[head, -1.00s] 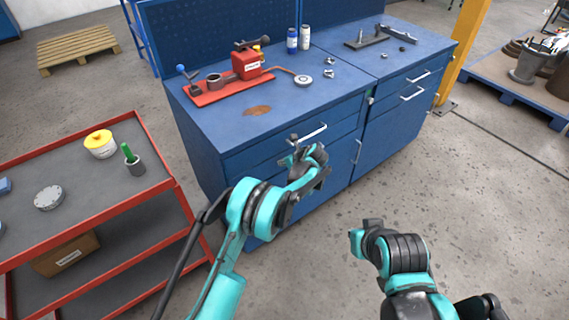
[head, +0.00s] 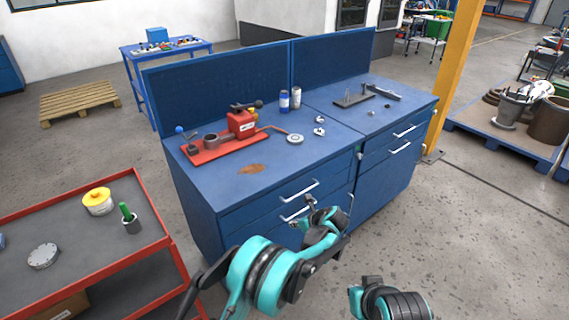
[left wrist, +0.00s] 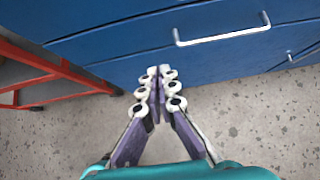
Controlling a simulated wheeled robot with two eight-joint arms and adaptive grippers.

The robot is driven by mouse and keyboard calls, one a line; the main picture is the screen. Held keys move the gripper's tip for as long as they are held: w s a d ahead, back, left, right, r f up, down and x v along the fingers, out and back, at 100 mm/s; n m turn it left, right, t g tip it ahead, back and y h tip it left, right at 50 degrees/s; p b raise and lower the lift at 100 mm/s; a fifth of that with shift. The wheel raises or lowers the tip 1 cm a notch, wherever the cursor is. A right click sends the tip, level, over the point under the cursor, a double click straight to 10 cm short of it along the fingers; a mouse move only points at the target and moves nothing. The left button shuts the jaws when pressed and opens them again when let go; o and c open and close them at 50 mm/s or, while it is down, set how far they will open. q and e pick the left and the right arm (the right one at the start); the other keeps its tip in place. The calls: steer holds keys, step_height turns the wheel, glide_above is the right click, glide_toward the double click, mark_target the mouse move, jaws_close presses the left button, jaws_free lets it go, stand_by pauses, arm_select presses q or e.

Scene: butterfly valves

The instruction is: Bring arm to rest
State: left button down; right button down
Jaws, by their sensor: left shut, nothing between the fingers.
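My left arm reaches in from the bottom of the head view, and its gripper (head: 312,210) is in front of the blue workbench (head: 215,225), near its drawer handles. In the left wrist view the left gripper (left wrist: 158,80) is shut, its fingers together with nothing between them. It is over the floor before the bench front. My right arm shows only as a teal and black part (head: 390,303) at the bottom of the head view. The right gripper cannot be made out.
A red base plate (head: 220,151) with a valve fixture lies on the bench. Concrete floor (head: 480,240) is free at the right.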

arm_select(q)
steer(key=s+a+r+n+g+h, duration=0.1)
steer(key=s+a+r+n, duration=0.6)
steer(key=a+r, duration=0.15)
steer(key=s+a+r+n+h, duration=0.2)
steer(key=s+a+r+n, duration=0.5)
steer(key=r, duration=0.3)
steer(key=s+a+n+h, duration=0.1)
steer(key=s+a+n, duration=0.3)
steer(key=s+n, duration=0.3)
steer(key=s+a+n+t+h, duration=0.1)
steer(key=s+a+n, duration=0.4)
steer(key=s, duration=1)
steer(key=n, duration=0.2)
steer(key=shift+f+n, duration=0.3)
steer(key=shift+n, duration=0.1)
